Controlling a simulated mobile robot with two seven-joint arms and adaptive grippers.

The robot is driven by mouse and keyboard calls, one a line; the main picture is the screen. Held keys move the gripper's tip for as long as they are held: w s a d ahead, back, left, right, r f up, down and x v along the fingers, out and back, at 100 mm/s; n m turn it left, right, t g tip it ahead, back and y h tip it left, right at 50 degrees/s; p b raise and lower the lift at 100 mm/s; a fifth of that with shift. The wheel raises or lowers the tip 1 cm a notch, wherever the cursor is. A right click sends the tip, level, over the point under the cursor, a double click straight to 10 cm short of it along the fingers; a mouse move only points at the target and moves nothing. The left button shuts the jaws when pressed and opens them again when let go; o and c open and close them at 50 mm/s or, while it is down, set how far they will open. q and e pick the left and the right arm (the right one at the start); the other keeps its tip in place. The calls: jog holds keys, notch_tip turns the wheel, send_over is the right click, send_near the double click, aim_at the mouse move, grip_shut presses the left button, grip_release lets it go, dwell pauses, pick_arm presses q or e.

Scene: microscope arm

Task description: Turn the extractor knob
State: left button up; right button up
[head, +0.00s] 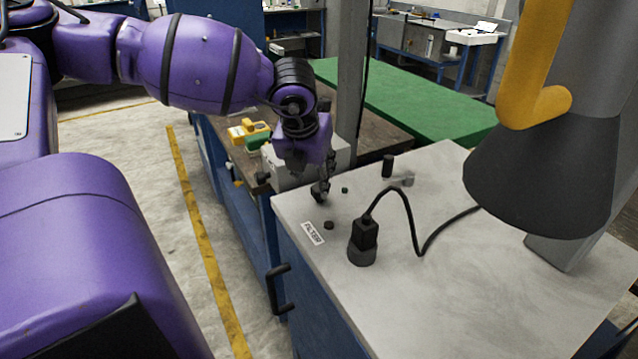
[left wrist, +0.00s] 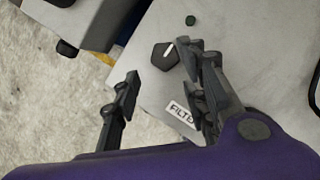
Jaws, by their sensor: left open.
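The extractor knob, a black faceted knob with a white pointer line, shows in the left wrist view (left wrist: 164,58) on the grey bench top. In the head view the knob (head: 318,196) is partly covered by my gripper. My right gripper is out of view.
A FILTER label (head: 313,233) and a small dark button (head: 329,225) lie nearby. A black plug (head: 363,240) with a cable stands to the right. A dark lamp hood (head: 540,180) hangs over the bench's right side. A grey box (head: 285,170) stands behind the gripper.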

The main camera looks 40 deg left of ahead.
aim_at(317, 187)
pick_arm(q)
jog(key=x, duration=0.2)
jog(key=shift+w+f, duration=0.2)
jog(key=shift+f, duration=0.15)
jog(key=shift+b+x, duration=0.55)
jog(key=shift+x, duration=0.35)
jog(key=shift+w+a, duration=0.1)
jog(key=shift+w, duration=0.05)
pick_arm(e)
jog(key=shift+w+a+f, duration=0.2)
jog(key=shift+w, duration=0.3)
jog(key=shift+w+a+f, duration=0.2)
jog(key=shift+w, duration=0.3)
pick_arm(q)
jog(key=shift+c, duration=0.7)
jog(key=c, duration=0.9)
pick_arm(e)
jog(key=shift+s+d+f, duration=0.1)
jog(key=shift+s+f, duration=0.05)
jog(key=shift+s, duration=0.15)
